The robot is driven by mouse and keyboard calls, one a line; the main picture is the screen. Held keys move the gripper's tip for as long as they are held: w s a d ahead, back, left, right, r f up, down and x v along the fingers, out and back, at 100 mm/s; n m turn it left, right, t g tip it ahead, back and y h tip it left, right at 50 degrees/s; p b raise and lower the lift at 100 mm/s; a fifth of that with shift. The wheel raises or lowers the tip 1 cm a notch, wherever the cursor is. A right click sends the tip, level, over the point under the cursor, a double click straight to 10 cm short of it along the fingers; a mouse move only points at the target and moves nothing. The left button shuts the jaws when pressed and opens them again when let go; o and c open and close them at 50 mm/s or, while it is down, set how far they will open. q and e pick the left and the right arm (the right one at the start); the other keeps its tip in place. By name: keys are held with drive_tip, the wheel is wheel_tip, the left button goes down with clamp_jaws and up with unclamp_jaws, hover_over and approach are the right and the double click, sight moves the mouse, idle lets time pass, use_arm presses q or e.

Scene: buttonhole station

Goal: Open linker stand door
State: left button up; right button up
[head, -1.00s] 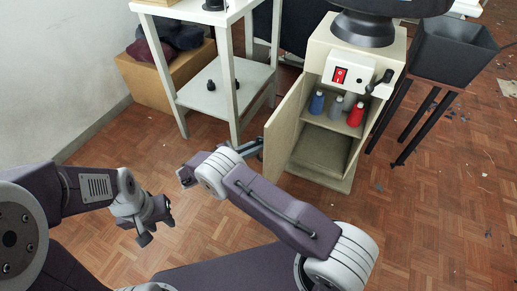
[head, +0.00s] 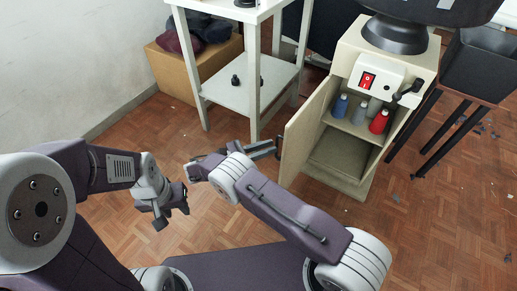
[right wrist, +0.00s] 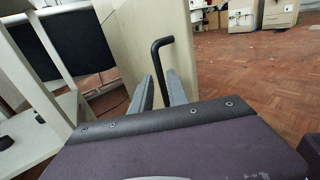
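The linker stand (head: 348,168) is a beige cabinet at the upper right of the head view. Its door (head: 304,138) stands open, swung out to the left, and the shelf inside shows. In the right wrist view the door panel (right wrist: 128,40) is close ahead, with a black bent handle (right wrist: 158,58). My right gripper (right wrist: 158,88) has one finger on each side of the handle, with narrow gaps showing. It also shows at the door's outer edge in the head view (head: 272,148). My left gripper (head: 174,212) hangs open and empty over the floor at the left.
A white shelf table (head: 252,92) stands just left of the door, with a cardboard box (head: 178,78) behind it. Thread cones (head: 379,121) stand on the cabinet's shelf. A black bin (head: 478,65) is to its right.

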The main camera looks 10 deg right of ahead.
drive_tip(key=v, duration=0.5)
drive_tip(key=shift+a, duration=0.1)
idle(0.3)
